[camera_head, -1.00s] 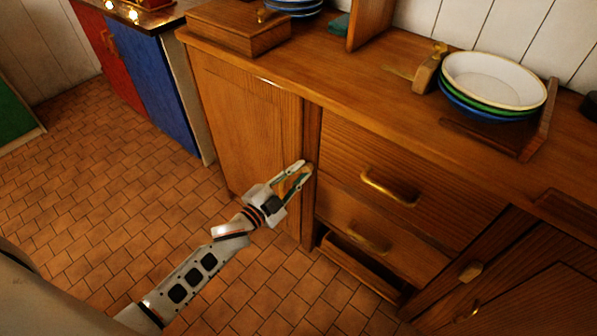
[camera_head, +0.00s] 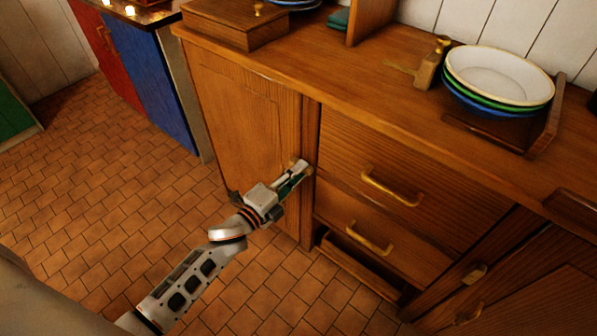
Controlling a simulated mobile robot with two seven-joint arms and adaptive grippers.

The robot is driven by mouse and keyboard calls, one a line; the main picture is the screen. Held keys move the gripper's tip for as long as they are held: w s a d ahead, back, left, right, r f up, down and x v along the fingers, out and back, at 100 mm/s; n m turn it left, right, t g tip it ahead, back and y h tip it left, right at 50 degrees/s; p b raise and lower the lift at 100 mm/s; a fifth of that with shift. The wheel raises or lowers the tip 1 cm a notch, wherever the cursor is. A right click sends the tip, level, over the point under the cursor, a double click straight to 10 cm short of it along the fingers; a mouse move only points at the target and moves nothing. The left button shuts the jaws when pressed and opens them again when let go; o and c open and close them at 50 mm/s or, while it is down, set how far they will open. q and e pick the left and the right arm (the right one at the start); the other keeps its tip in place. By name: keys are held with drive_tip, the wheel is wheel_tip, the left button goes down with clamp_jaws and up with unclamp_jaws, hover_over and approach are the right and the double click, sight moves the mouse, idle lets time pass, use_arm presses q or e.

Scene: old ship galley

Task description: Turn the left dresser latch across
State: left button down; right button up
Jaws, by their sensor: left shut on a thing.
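The wooden dresser (camera_head: 340,97) stands across the middle of the view. Its left door (camera_head: 238,120) is closed. The left latch (camera_head: 294,161) sits at the door's right edge, by the upright post, and is mostly hidden behind my fingers; I cannot tell its exact angle. My left gripper (camera_head: 298,171) reaches it from the lower left and is shut on it. My right gripper is not in view.
Two drawers with brass handles (camera_head: 391,188) are right of the post, above an open low compartment. A second latch (camera_head: 474,274) is on the right door's side. Stacked bowls (camera_head: 497,75) and a wooden box (camera_head: 232,28) stand on top. The tiled floor at left is clear.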

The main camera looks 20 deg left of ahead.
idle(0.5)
use_arm(q)
drive_tip(key=c, duration=1.9)
unclamp_jaws()
drive_tip(key=shift+s, duration=0.1)
drive_tip(key=v, duration=1.2)
